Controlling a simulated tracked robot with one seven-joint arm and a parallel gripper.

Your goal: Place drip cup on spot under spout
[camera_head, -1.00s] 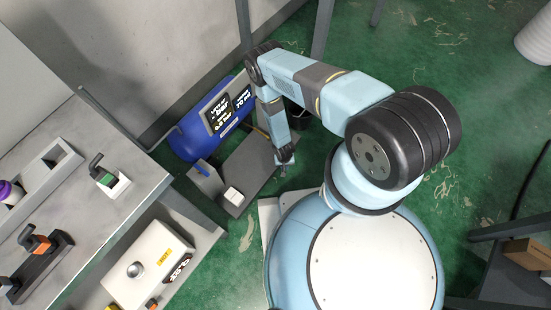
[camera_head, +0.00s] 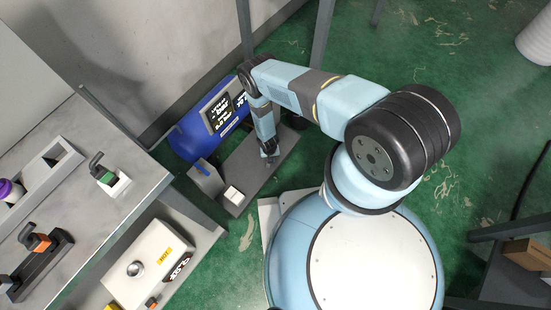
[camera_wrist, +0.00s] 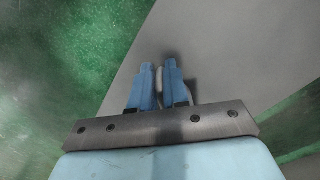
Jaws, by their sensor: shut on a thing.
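My gripper (camera_head: 269,158) is low over the dark grey slab (camera_head: 246,167) in front of the blue tank (camera_head: 192,136). In the wrist view my gripper (camera_wrist: 159,68) has its two blue fingers close together on a small pale object, which I take to be the drip cup (camera_wrist: 159,80). Only slivers of it show between and beside the fingers. A grey surface lies beyond the fingertips, but I cannot tell whether the object touches it. In the head view the cup is too small or hidden to make out. I cannot make out the spout or the spot under it.
A small white block (camera_head: 233,194) and a grey box with a blue bar (camera_head: 205,177) stand at the slab's near left end. A workbench (camera_head: 130,196) is at left, with a cream box (camera_head: 148,262) marked hot below.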

